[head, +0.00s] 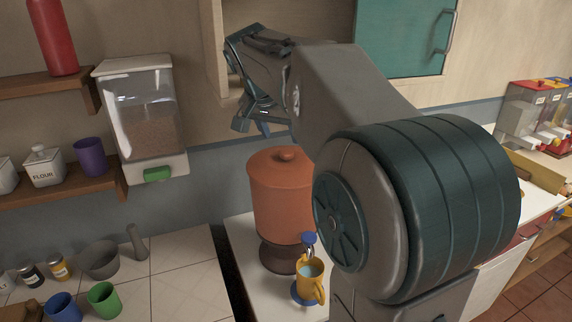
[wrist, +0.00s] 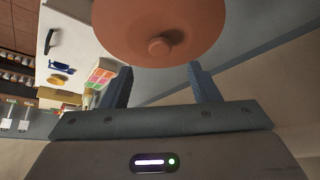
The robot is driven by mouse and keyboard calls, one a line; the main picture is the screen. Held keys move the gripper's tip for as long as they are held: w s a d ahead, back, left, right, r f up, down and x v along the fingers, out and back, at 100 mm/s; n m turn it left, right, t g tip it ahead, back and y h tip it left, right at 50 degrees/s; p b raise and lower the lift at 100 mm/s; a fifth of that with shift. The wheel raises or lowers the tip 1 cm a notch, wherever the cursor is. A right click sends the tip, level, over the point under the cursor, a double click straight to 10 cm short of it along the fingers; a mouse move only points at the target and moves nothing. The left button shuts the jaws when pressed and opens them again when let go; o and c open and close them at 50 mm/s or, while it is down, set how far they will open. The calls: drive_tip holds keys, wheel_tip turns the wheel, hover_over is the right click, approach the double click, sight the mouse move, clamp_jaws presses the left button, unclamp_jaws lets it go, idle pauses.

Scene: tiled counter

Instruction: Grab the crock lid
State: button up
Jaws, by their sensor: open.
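The terracotta crock (head: 279,205) stands on a dark base on the white counter in the head view. Its lid (head: 277,160) sits on top with a small round knob (head: 287,154). In the wrist view the lid (wrist: 125,32) fills the top middle, with its knob (wrist: 159,47) facing me. My gripper (head: 254,120) is above and a little left of the lid in the head view. In the wrist view my gripper (wrist: 160,78) has its two blue fingers apart, with nothing between them. The knob lies beyond the fingertips, and I see no contact.
A yellow mug (head: 312,282) stands under the crock's tap (head: 309,241). A grain dispenser (head: 142,115) hangs on the wall at left, above tiled counter with a mortar (head: 98,259) and cups. An open cupboard (head: 240,60) is behind my gripper.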

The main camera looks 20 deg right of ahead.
sight(287, 152)
drive_tip(key=x, duration=0.7)
drive_tip(key=shift+f+p, duration=0.1)
drive_tip(key=shift+p, duration=0.3)
clamp_jaws()
